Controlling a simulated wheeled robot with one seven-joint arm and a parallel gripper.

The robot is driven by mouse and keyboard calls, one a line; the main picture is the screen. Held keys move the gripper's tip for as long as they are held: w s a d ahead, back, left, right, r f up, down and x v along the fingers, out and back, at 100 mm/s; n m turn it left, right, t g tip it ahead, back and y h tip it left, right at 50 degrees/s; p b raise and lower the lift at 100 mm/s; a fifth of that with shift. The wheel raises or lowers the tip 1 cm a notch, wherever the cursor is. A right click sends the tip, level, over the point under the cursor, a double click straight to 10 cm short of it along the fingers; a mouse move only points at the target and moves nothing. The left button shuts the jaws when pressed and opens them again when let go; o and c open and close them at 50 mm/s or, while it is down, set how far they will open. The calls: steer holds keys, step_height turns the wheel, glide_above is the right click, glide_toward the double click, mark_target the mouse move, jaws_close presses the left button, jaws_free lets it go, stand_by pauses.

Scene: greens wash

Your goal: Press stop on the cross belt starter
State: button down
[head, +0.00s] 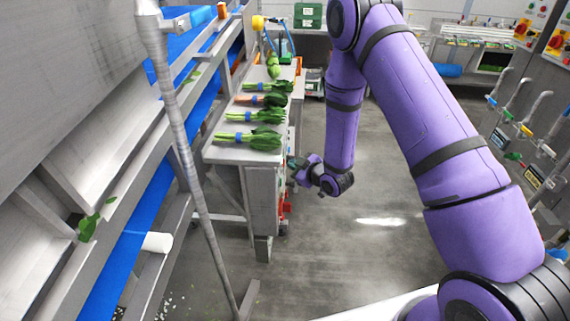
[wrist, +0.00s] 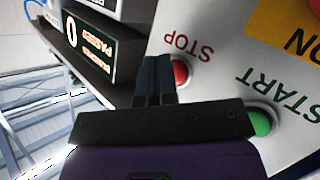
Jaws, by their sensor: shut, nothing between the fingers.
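The starter panel (wrist: 215,55) fills the right of the wrist view, a pale metal face with upside-down lettering. The red stop button (wrist: 180,72) sits beside the word STOP, partly hidden behind my gripper's fingers. The green start button (wrist: 261,121) is lower right, beside the word START, partly covered by my gripper's body. My gripper (wrist: 153,68) is shut and empty, its fingertips just left of the red button in the picture. I cannot tell whether they touch it. In the head view my gripper (head: 296,170) is at the end of the steel table, where the buttons cannot be made out.
A dark counter box (wrist: 90,45) with a lit display stands left of the panel in the wrist view. The steel table (head: 225,153) bears several bunches of greens (head: 250,138). A blue belt (head: 135,225) runs at left. Open floor (head: 350,250) lies below my arm.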

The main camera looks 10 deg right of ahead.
steer(key=shift+w+a, duration=0.1)
steer(key=shift+a, duration=0.15)
stand_by(0.4)
steer(key=shift+s+d, duration=0.25)
steer(key=shift+d, duration=0.55)
steer(key=shift+s+d, duration=0.25)
steer(key=shift+d, duration=0.55)
steer(key=shift+s+d, duration=0.3)
steer(key=shift+d, duration=0.5)
steer(key=shift+s+d, duration=0.25)
steer(key=shift+d, duration=0.55)
